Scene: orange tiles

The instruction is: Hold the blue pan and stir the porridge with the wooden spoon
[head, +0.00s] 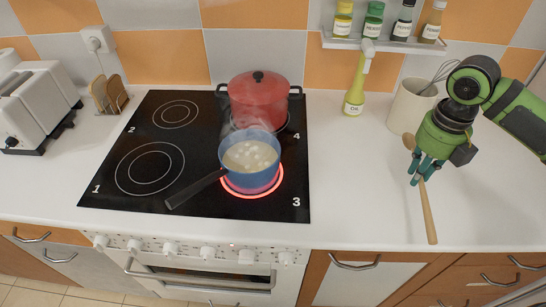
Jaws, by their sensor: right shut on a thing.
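The blue pan (250,175) stands on the glowing front right burner, marked 3. Its dark handle (195,189) points to the lower left. Pale porridge (250,155) with white lumps is in the pan, and faint steam rises near it. My right gripper (420,178) is over the counter right of the hob, pointing down, shut on the wooden spoon (428,210). The spoon is tilted, its rounded end at the upper left of the fingers and its handle toward the counter's front. Whether the spoon touches the counter is unclear. My left gripper is not in view.
A red lidded pot (258,100) stands behind the pan. A cream utensil crock (405,108) with a whisk is close behind my right gripper. An oil bottle (355,95) stands under the spice shelf (385,44). The counter (350,185) between hob and spoon is clear.

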